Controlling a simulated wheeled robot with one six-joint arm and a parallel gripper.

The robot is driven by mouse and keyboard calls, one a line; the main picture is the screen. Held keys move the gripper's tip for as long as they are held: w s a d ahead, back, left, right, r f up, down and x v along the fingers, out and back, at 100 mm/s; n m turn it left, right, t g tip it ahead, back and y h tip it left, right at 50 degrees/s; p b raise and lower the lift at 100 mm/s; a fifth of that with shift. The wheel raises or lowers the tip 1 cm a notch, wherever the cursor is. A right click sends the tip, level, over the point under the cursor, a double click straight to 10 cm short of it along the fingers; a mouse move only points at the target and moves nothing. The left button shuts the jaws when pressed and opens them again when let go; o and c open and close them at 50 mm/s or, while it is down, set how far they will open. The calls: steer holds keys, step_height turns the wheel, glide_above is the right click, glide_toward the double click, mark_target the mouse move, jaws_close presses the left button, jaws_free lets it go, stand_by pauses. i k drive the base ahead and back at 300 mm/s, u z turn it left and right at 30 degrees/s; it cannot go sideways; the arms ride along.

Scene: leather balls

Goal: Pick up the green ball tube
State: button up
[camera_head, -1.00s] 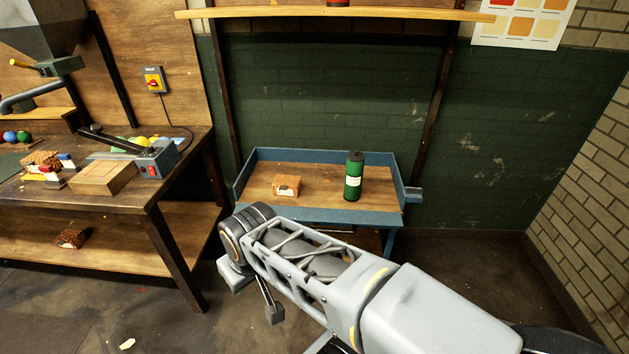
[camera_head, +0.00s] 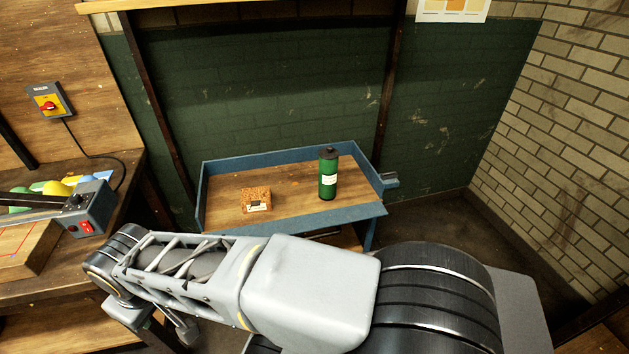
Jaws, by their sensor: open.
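The green ball tube (camera_head: 328,176) stands upright on the wooden top of a blue-rimmed cart (camera_head: 300,222), right of its middle. It is a green cylinder with a black cap and a white label. My gripper (camera_head: 157,323) hangs at the left end of my arm, low in the view and partly hidden by the arm. It is open, well left of and nearer than the tube, and not touching it.
A small brown patterned box (camera_head: 256,200) sits on the cart left of the tube. A workbench (camera_head: 60,268) with a grey machine (camera_head: 87,208) stands at the left. A brick wall (camera_head: 560,130) closes the right. Floor shows right of the cart.

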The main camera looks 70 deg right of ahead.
mark_target(328, 169)
steer(key=z, duration=0.4)
steer(key=i, duration=0.7)
steer(key=z, duration=1.05)
steer(key=i, duration=0.5)
steer(key=z, duration=0.5)
